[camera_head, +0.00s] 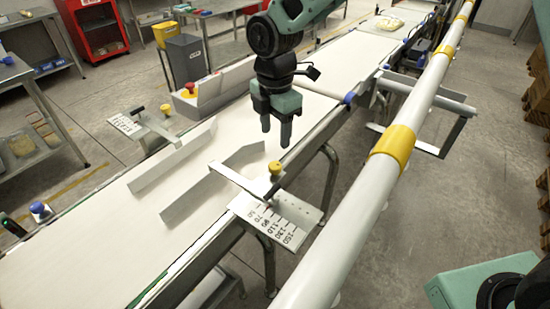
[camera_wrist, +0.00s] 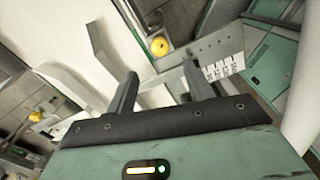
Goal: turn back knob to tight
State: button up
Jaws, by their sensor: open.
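Two yellow knobs show in the head view. The nearer knob (camera_head: 275,168) stands on a bracket by the belt's near edge, beside a white scale plate (camera_head: 277,217). The farther knob (camera_head: 166,109) stands on a similar bracket across the belt, by another scale plate (camera_head: 126,124). My gripper (camera_head: 275,132) points down, open and empty, above the near side of the belt. It appears above and beyond the nearer knob, apart from it. In the wrist view, one yellow knob (camera_wrist: 158,46) shows just beyond my open fingers (camera_wrist: 160,75). Its tight or loose state cannot be told.
Two upright guide plates (camera_head: 213,185) stand on the white belt (camera_head: 100,250). A grey housing with a red button (camera_head: 190,88) is on the far side. A white rail with yellow bands (camera_head: 385,165) runs along the near side.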

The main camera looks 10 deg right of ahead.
aim_at(275, 165)
notch_tip(275, 165, down, 10)
jog(key=shift+f+p, duration=0.1)
jog(key=shift+p, duration=0.65)
jog(key=c, duration=1)
